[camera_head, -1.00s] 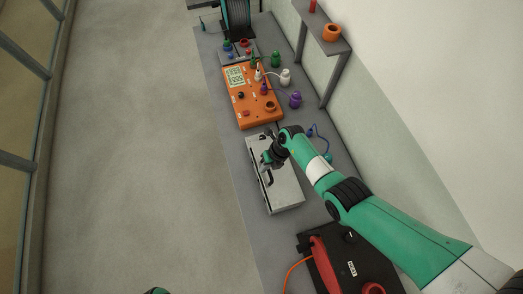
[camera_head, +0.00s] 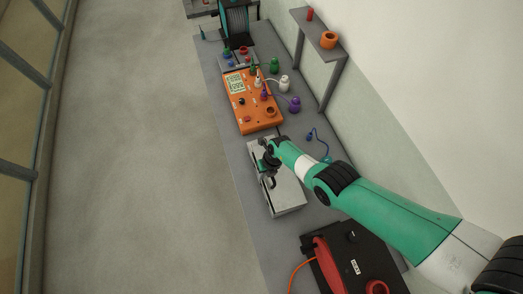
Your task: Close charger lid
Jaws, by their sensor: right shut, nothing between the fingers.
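A light grey box (camera_head: 290,192), which looks like the charger, lies on the long grey bench. Its top looks flat from here, but I cannot tell whether its lid is fully down. My right gripper (camera_head: 271,182) is shut and empty over the left half of the box's top. I cannot tell whether its fingertips touch the box. My right arm crosses from the lower right and hides the box's upper right part. My left gripper is out of view.
An orange meter unit (camera_head: 252,113) sits just beyond the box. A black unit with a red handle (camera_head: 337,247) is nearer. Purple, white and green bottles stand along the wall side. A small shelf (camera_head: 318,33) juts from the wall. The floor at left is clear.

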